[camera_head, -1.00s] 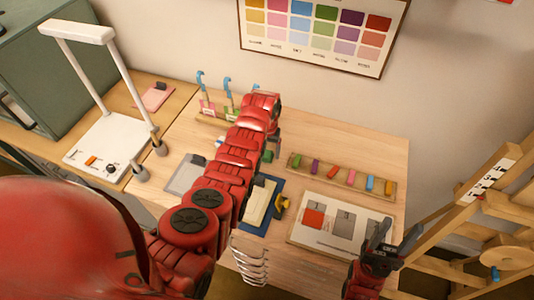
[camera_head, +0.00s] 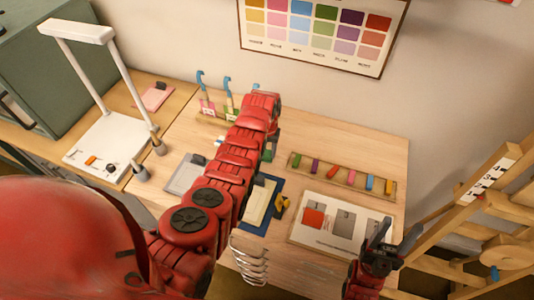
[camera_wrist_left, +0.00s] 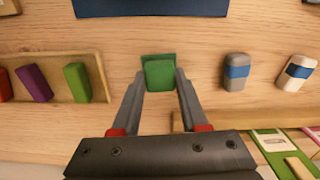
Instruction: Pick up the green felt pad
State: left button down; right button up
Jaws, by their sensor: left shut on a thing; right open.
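The green felt pad (camera_wrist_left: 160,74) is a small green block in the middle of the left wrist view. My left gripper (camera_wrist_left: 159,84) is shut on it, with one finger at each side. In the head view only a bit of the green pad (camera_head: 268,151) shows beside the end of my left arm, which hides the rest. I cannot tell whether the pad touches the table. My right gripper (camera_head: 378,234) is open and empty at the right front, near the board with a red square.
A wooden tray (camera_head: 295,171) with several coloured blocks lies right of the pad. A grey-blue block (camera_wrist_left: 236,72) and a white-blue block (camera_wrist_left: 296,73) lie on the other side. A blue mat (camera_head: 262,227), a sample board (camera_head: 335,246) and a brush rack (camera_head: 207,117) stand around.

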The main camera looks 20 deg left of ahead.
aim_at(267, 152)
pick_arm(q)
jog(key=shift+r, duration=0.1)
jog(key=shift+w+r+b, duration=0.1)
jog(key=shift+r+b, duration=0.4)
jog(key=shift+r, duration=0.2)
notch_tip(267, 152, up, 5)
jog(key=shift+f+b, duration=0.2)
jog(key=shift+b, duration=0.75)
notch_tip(267, 152, up, 4)
jog(key=shift+p, duration=1.25)
jog(key=shift+f, duration=0.1)
jog(key=c, duration=1.1)
grip_release()
jog(key=c, duration=0.5)
jog(key=shift+s, duration=0.2)
